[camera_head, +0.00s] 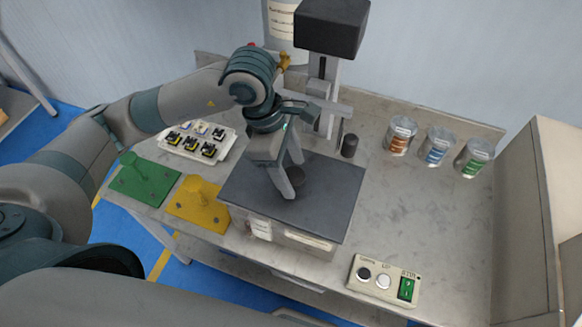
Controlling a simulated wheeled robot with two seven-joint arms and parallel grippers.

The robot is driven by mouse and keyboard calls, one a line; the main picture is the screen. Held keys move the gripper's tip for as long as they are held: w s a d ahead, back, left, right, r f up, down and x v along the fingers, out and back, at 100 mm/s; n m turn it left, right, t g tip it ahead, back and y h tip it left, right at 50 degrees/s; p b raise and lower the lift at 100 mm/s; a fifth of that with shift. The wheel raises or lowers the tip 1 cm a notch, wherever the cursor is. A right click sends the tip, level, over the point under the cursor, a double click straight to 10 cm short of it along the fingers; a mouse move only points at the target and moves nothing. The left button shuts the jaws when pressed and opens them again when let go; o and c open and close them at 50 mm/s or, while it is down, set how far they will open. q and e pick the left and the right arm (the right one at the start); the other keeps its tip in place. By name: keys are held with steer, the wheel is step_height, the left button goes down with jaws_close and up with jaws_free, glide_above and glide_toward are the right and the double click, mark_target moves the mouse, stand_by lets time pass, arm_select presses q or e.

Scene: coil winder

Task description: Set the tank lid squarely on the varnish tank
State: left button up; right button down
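The tank lid (325,203) is a dark grey square plate with a short dark round knob (298,180) near its middle. It lies over the light grey varnish tank (288,236), hiding most of it; only the tank's labelled front shows below the lid's edge. I cannot tell whether lid and tank touch or are fully square. My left gripper (293,180) points down at the lid, its fingers apart on either side of the knob. Whether they press on the knob is not clear. My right gripper is not in view.
The winder's column (328,95) stands behind the lid, with a dark cylinder (349,145) near it. Three cans (437,145) stand back right; a button panel (384,281) sits front right.

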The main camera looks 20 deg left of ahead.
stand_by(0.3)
arm_select(q)
steer(key=shift+a+r, duration=0.2)
steer(key=shift+r, duration=0.35)
steer(key=b+v, duration=0.3)
steer(key=v, duration=1.3)
steer(key=shift+r+b, duration=0.15)
steer(key=shift+b, duration=0.25)
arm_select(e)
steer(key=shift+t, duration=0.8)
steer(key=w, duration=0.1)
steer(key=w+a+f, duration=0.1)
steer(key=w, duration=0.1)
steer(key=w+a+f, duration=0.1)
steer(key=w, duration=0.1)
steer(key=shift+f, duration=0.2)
arm_select(q)
steer(key=shift+w+d, duration=0.1)
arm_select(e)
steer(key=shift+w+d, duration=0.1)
